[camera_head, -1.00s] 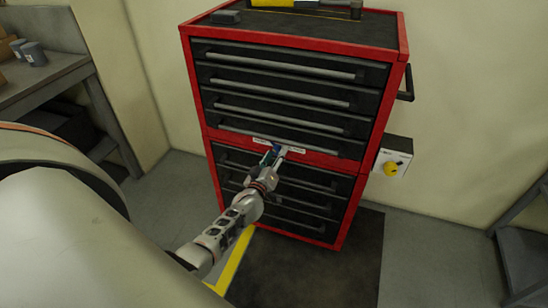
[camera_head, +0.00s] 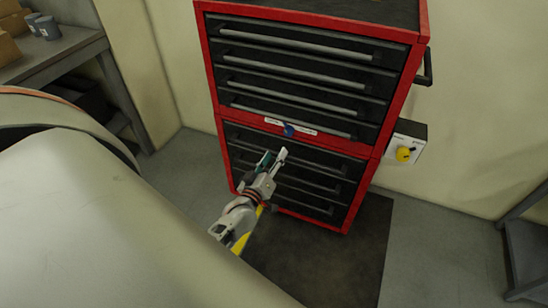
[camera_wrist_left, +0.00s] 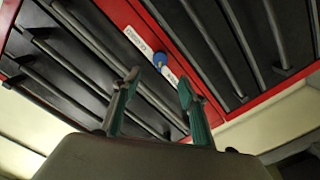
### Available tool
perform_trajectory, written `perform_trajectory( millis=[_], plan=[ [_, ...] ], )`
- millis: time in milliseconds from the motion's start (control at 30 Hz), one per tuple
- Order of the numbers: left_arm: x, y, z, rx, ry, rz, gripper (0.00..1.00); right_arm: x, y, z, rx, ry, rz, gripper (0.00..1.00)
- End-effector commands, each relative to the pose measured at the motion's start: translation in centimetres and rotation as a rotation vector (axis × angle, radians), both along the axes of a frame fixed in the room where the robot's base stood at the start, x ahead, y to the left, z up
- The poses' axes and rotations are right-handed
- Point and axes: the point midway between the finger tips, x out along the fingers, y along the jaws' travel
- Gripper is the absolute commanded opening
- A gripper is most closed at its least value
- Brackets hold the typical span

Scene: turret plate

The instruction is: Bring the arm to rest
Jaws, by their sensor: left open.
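My left gripper (camera_head: 273,158) is open and empty in front of the lower drawers of a red tool cabinet (camera_head: 381,140). Its arm comes in from the lower left. In the left wrist view its two green-sided fingers (camera_wrist_left: 155,92) stand apart, with the cabinet beyond them. A blue knob (camera_head: 289,130) sits on the red band between the drawer groups, beside a white label strip. The knob also shows in the left wrist view (camera_wrist_left: 160,60), between the fingertips in the picture, and the gripper looks clear of it. My right gripper is not in view.
A yellow rotary switch (camera_head: 403,154) on a box is on the wall right of the cabinet. A workbench (camera_head: 62,62) with cans and boxes is at the left, and a grey shelf (camera_head: 526,255) is at the right edge. The floor by the dark mat (camera_head: 320,262) is clear.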

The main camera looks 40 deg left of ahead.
Motion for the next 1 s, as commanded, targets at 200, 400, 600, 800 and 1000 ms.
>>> perform_trajectory(
  millis=[200, 400, 600, 800, 1000],
  plan=[
    [0.0, 0.0, 0.0, 0.0, 0.0, 0.0, 0.43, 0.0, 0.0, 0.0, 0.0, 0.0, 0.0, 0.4],
    [0.0, 0.0, 0.0, 0.0, 0.0, 0.0, 0.43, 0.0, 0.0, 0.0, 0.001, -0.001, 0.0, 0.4],
    [-1.1, -1.6, -0.8, 0.055, 0.048, -0.048, 0.43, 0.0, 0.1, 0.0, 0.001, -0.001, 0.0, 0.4],
    [-7.5, -9.4, -4.3, 0.332, 0.264, -0.289, 0.43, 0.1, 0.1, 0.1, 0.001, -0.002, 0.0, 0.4],
    [-16.3, -16.4, -6.9, 0.611, 0.455, -0.536, 0.43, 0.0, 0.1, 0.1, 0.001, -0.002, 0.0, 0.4]
  ],
)
